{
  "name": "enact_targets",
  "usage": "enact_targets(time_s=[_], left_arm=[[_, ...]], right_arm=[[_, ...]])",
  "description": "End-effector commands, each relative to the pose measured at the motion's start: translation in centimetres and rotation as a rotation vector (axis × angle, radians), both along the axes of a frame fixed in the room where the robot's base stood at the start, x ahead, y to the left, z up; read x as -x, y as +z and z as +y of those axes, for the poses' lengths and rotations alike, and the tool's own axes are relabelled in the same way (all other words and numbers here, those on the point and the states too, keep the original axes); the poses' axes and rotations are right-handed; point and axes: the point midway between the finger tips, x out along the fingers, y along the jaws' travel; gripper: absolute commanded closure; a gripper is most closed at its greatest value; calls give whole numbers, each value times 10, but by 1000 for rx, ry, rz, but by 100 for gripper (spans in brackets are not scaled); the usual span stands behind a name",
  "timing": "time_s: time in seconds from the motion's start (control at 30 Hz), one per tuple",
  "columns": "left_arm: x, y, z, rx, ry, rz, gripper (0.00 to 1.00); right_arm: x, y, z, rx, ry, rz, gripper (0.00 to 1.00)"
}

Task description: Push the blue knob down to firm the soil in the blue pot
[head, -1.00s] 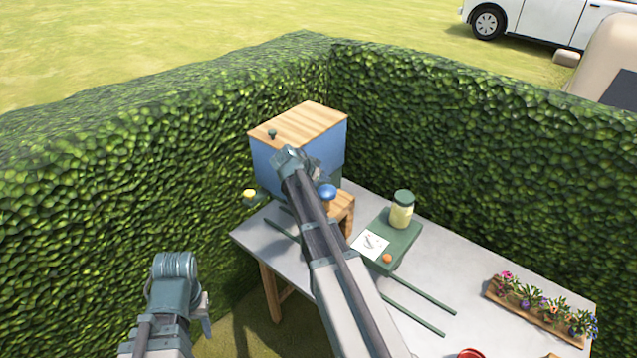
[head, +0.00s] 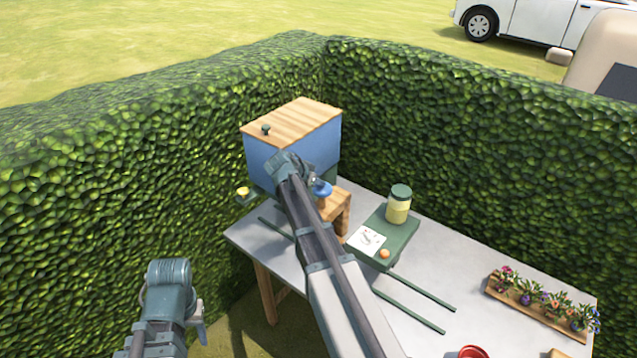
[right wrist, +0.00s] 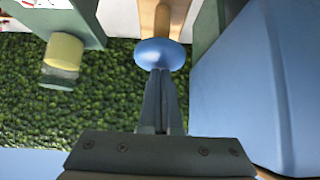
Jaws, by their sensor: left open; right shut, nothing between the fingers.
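The blue knob (head: 323,188) sits on a wooden stem by the wooden stand (head: 338,204), in front of the blue box. It shows larger in the right wrist view (right wrist: 160,55), with the stem (right wrist: 155,18) beyond it. My right gripper (right wrist: 160,78) is shut and empty, its fingertips right at the knob; whether they touch it I cannot tell. In the head view my right gripper (head: 312,178) is partly hidden by its own arm. My left gripper (head: 199,318) is open and empty, low at the left, away from the table. I cannot make out the blue pot.
The blue box (head: 300,155) with a wooden lid stands behind the knob. A green stand (head: 400,238) with a jar (head: 398,205) is to the right. Green rails (head: 410,308) lie on the grey table (head: 440,270). A flower planter (head: 535,305) stands far right. Hedges enclose the back.

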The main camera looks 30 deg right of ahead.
Motion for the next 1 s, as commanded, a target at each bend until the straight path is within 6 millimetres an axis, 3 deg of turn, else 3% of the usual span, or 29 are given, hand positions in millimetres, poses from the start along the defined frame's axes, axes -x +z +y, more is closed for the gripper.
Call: enact_targets(time_s=[0.1,0.3,0.77,1.0], left_arm=[[0,-23,0,-1,-3,0,53],[0,-44,0,-1,-6,0,53],[0,-41,0,-1,-6,0,53],[0,-26,0,-1,-5,0,53]], right_arm=[[0,-23,0,-2,-1,0,100],[0,-44,0,-3,-1,1,100],[2,-42,1,-8,-4,3,100],[2,-27,-3,-5,-3,2,100]])
